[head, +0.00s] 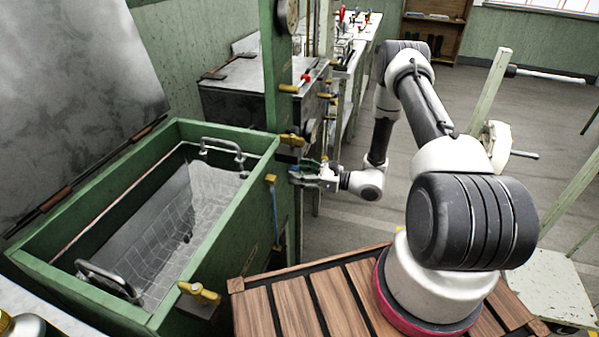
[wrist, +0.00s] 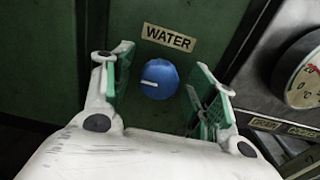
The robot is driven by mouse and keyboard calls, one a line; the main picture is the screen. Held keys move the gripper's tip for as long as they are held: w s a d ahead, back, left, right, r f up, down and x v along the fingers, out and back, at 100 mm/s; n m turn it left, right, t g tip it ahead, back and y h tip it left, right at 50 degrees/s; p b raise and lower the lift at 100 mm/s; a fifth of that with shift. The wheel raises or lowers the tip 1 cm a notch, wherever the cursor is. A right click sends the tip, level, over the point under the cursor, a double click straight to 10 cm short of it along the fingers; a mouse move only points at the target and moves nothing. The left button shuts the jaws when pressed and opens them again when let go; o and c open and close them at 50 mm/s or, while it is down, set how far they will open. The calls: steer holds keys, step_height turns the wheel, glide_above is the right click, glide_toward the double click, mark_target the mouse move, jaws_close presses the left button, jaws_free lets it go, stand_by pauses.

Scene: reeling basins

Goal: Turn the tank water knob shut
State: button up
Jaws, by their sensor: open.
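The water knob (wrist: 160,79) is a round blue knob with a white pointer line, which lies nearly level and points left. It sits on a green panel under a yellow label reading WATER (wrist: 168,38). In the wrist view my gripper (wrist: 158,85) is open, with one green-padded finger on each side of the knob and a gap to it on both sides. In the head view my gripper (head: 308,172) is at the green post beside the tank, and the knob is hidden there.
The green tank (head: 215,230) stands open at left, with a wire basket (head: 165,235) inside and its lid raised. Yellow-handled valves (head: 199,292) stick out from its front. A temperature dial (wrist: 303,75) is right of the knob. Slatted wood (head: 300,300) lies below my arm.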

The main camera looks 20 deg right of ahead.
steer(key=c, duration=1)
steer(key=shift+m, duration=0.3)
steer(key=shift+w+d+f+m, duration=0.1)
steer(key=shift+m, duration=4.2)
steer(key=shift+w+f+m, duration=0.1)
steer(key=shift+m, duration=4.2)
